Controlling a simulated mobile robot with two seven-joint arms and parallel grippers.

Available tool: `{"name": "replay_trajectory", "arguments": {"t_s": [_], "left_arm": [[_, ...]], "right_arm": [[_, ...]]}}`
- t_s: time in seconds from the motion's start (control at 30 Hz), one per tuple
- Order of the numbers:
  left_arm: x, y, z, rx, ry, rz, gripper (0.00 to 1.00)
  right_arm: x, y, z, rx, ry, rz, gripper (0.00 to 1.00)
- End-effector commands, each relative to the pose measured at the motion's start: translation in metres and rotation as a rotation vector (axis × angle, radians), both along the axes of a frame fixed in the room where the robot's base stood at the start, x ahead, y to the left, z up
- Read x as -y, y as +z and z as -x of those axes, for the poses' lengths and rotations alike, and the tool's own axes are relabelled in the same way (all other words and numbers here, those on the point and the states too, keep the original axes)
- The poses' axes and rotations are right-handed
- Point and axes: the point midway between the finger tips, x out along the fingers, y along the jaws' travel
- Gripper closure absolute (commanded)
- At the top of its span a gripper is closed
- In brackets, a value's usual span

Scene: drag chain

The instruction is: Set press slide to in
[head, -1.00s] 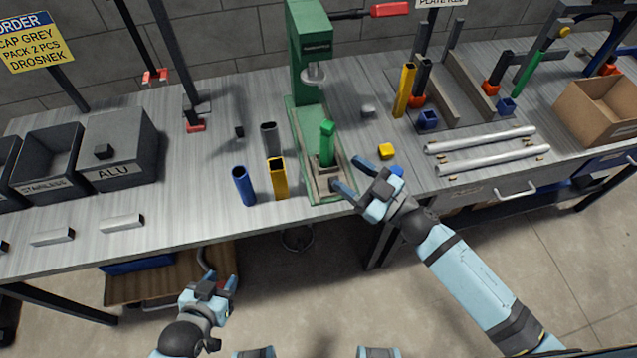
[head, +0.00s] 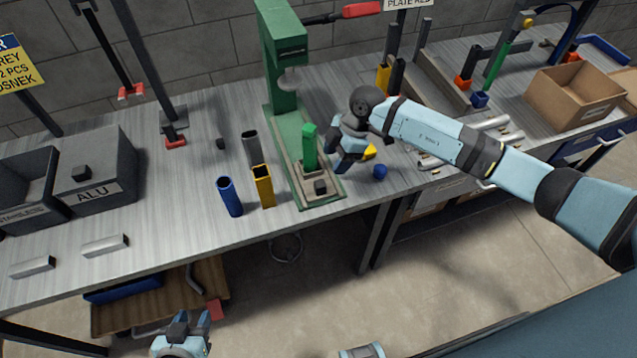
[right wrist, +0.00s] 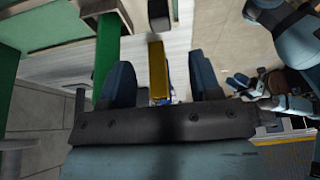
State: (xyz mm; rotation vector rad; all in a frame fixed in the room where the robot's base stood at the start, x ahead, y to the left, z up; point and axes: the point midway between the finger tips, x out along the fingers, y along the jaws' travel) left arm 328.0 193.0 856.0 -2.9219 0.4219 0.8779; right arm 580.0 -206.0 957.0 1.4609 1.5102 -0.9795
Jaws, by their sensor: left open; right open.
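The green press (head: 282,75) stands at the middle of the bench. On its base is the slide, a small plate (head: 311,176) with a dark knob (head: 320,187) at its front end. An upright green tube (head: 310,145) stands in the slide's holder, in front of the ram rather than straight under it. My right gripper (head: 337,143) is open just right of the green tube and apart from the knob. In the right wrist view its fingers (right wrist: 162,82) are spread with nothing clasped. My left gripper (head: 187,322) is open, low in front of the bench.
Yellow (head: 263,186), blue (head: 230,196) and grey (head: 250,147) tubes stand left of the press. A blue piece (head: 380,172) and a yellow piece (head: 369,152) lie to its right, close to my right gripper. The red press lever (head: 361,10) sticks out right.

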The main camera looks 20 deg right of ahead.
Motion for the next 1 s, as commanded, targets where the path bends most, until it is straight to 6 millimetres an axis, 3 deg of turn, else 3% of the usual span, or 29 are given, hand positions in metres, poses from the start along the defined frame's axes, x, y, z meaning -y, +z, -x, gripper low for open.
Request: {"name": "replay_trajectory", "arguments": {"t_s": [0.3,0.5,0.93,1.0], "left_arm": [[-0.001,0.007,0.0,0.0,0.0,-0.001,0.57],[-0.001,0.007,0.0,0.001,0.001,-0.002,0.57],[-0.001,0.007,0.0,0.0,0.001,-0.002,0.57],[-0.001,0.007,0.0,0.0,0.001,-0.002,0.57]], "right_arm": [[-0.027,-0.063,0.002,-0.004,0.001,-0.003,0.43],[-0.037,-0.088,0.002,-0.001,-0.001,-0.004,0.43],[-0.041,-0.097,0.002,0.0,0.001,-0.003,0.43],[-0.041,-0.097,0.002,0.0,0.001,-0.003,0.59]]}}
